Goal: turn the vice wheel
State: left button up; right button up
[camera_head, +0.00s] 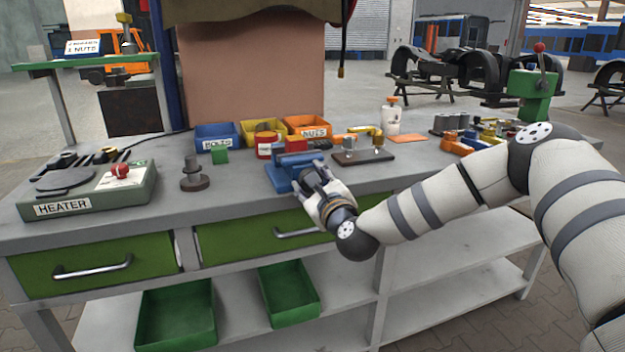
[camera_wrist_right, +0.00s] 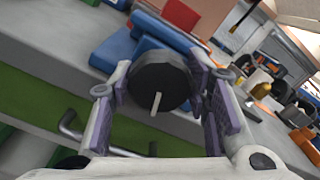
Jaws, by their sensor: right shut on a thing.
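The blue vice (camera_head: 287,172) stands at the front edge of the grey workbench, in the middle of the head view. Its dark round wheel (camera_wrist_right: 160,84) shows in the right wrist view, with a pale handle pin pointing down from its face. The vice's blue body (camera_wrist_right: 155,45) is behind the wheel there. My right gripper (camera_wrist_right: 160,92) has its fingers on both sides of the wheel and is shut on it. My left gripper is not in view.
Behind the vice stand blue, yellow and orange bins (camera_head: 308,128) and a red can (camera_head: 266,145). A dark fixture board (camera_head: 362,157) lies just right of the vice. A heater (camera_head: 90,190) stands at the left. Drawer handles (camera_head: 92,268) stick out below the benchtop.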

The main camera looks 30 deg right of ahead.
jog(key=n+p, duration=0.1)
jog(key=n, duration=0.3)
jog(key=shift+r+n, duration=0.1)
jog(key=shift+n, duration=0.3)
jog(key=n, duration=0.3)
jog(key=shift+n, duration=0.3)
jog(key=n, duration=0.3)
jog(key=shift+f+n+p, duration=0.2)
jog(key=shift+n+p, duration=0.1)
jog(key=shift+p, duration=0.05)
jog(key=n, duration=2.4)
jog(key=shift+d+n, duration=0.1)
jog(key=shift+n, duration=0.2)
jog(key=n, duration=1.4)
jog(key=shift+b, duration=0.35)
jog(key=n, duration=0.4)
jog(key=shift+r, duration=0.1)
jog(key=n, duration=0.4)
jog(key=shift+r, duration=0.1)
jog(key=n, duration=0.5)
jog(key=shift+n+p, duration=0.3)
jog(key=shift+n, duration=0.1)
jog(key=n, duration=0.3)
jog(key=shift+n, duration=0.4)
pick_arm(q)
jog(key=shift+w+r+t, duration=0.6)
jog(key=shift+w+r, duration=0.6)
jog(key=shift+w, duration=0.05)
pick_arm(e)
jog(key=shift+n, duration=2.2)
